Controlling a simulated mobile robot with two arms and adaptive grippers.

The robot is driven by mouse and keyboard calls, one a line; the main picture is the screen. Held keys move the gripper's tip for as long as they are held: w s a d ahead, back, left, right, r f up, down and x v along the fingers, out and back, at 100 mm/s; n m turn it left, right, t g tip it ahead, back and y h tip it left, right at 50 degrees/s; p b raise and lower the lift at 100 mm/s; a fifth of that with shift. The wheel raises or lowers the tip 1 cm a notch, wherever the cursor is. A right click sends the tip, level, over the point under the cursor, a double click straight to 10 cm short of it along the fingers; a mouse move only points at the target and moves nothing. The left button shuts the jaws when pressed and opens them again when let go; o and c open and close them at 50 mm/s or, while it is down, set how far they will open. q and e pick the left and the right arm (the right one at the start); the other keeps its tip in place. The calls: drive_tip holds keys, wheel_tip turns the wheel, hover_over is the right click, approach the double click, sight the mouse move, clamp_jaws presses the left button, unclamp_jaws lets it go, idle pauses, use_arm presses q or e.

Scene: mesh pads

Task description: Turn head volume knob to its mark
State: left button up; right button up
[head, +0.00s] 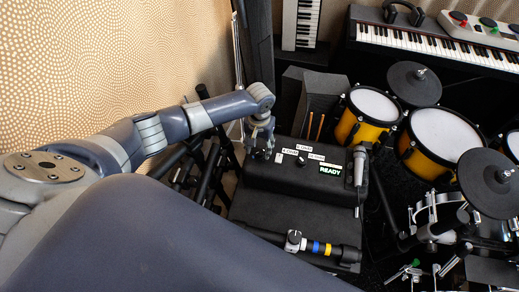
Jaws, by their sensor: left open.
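A black amp head (262,176) sits on a dark cabinet, with small controls and white labels on its sloped panel. A small pale control (278,158) shows just right of my left gripper, and a dark one (300,161) sits farther right. The label lettering is too small to read surely, so I cannot tell which one is the volume knob or see its mark. My left gripper (258,151) is open, pointing down over the panel's left end, and may hide a control there. I cannot tell whether it touches anything. My right gripper is out of view.
A dark bar with blue and yellow bands (320,247) crosses in front. Yellow drums (366,115) fill the right, keyboards (440,42) the back, dark stands the left.

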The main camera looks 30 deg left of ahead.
use_arm(q)
drive_tip(key=shift+f, duration=0.9)
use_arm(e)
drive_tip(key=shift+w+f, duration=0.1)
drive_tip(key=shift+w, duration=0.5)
use_arm(q)
drive_tip(key=shift+c, duration=0.6)
drive_tip(key=c, duration=0.9)
drive_tip(key=shift+c, duration=0.2)
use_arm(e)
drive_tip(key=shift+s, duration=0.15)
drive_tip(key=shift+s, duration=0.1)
